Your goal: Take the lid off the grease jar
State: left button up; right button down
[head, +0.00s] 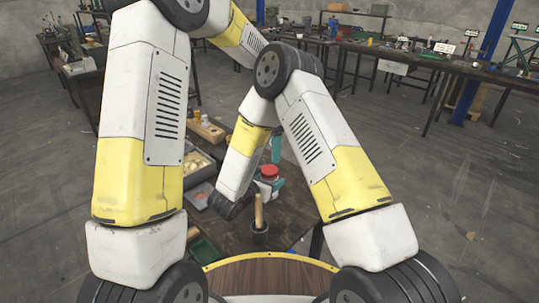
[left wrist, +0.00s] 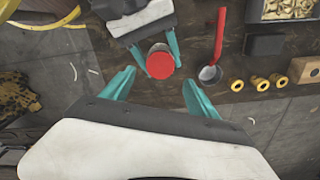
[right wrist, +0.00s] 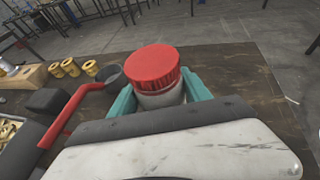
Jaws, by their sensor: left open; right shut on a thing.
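The grease jar is a pale jar (right wrist: 163,98) with a ribbed red lid (right wrist: 150,64) on top. My right gripper (right wrist: 160,100) is shut on the jar body below the lid. In the left wrist view the lid (left wrist: 160,66) lies just beyond and between the fingertips of my left gripper (left wrist: 158,80), which is open and empty. In the head view the lid (head: 269,171) shows beside my right forearm, with a teal finger of my left gripper (head: 277,150) behind it. The jar body is mostly hidden there.
A tray of brass parts (left wrist: 290,8) and a dark block (left wrist: 264,45) are close by. The dark table (right wrist: 235,75) is bare to the jar's right.

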aim_at(269, 169)
pick_arm(q)
jog(key=shift+r+m, duration=0.15)
jog(key=shift+m, duration=0.15)
jog(key=shift+f, duration=0.35)
notch_tip(269, 169, down, 7)
jog(key=c, duration=1.5)
jog(key=n, duration=0.6)
jog(key=shift+r, duration=0.1)
jog(key=shift+r, duration=0.15)
